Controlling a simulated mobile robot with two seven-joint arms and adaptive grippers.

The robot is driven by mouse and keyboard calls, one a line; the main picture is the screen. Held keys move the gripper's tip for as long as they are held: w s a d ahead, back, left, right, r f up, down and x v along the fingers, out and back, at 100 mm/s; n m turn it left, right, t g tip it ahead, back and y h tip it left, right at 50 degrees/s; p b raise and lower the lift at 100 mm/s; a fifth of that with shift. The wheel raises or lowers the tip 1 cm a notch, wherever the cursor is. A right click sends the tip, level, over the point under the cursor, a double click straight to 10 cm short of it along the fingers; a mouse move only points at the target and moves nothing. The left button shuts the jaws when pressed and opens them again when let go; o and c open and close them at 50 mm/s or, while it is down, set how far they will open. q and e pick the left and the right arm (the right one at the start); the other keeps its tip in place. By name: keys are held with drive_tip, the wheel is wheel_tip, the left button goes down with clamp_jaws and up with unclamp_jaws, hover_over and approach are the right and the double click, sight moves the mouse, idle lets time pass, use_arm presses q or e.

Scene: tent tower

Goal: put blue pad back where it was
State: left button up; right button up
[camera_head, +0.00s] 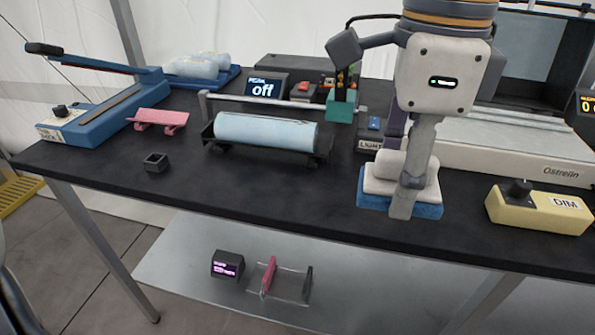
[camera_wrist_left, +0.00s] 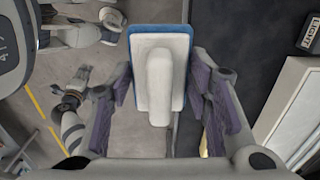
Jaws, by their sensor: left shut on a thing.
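The blue pad (camera_head: 373,203) has a blue base and a white upper block with a raised white grip. It is at the front right of the black table, below my left arm.
The yellow DIM box (camera_head: 540,209) stands to the right, and the LIGHT switch (camera_head: 372,137) and white Ostrelin machine (camera_head: 510,148) stand behind. A blue roll (camera_head: 265,131) lies in a black holder to the left. The front middle of the table is clear.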

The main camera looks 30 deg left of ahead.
use_arm(q)
drive_tip(key=shift+a, duration=0.15)
drive_tip(key=w+a+f, duration=0.2)
drive_tip(key=w+f, duration=0.1)
drive_tip(key=w+a+f, duration=0.1)
drive_tip(key=w+f, duration=0.1)
drive_tip(key=w, duration=0.2)
drive_tip(key=w+a+f, duration=0.2)
drive_tip(key=w+f, duration=0.1)
drive_tip(key=w, duration=0.1)
drive_tip(key=shift+a+f, duration=0.3)
drive_tip(key=shift+a, duration=0.05)
drive_tip(key=shift+w+a+f, duration=0.15)
drive_tip(key=shift+w+f, duration=0.1)
drive_tip(key=shift+f, duration=0.05)
drive_tip(key=shift+w+a+f+b, duration=0.1)
drive_tip(key=shift+w+f+b, duration=0.1)
drive_tip(key=shift+f, duration=0.75)
drive_tip(key=shift+w+a+f+b, duration=0.1)
drive_tip(key=shift+w+f, duration=0.05)
drive_tip(key=shift+f, duration=0.75)
drive_tip(key=shift+s+f, duration=0.1)
drive_tip(key=shift+f, duration=0.05)
drive_tip(key=o, duration=1.1)
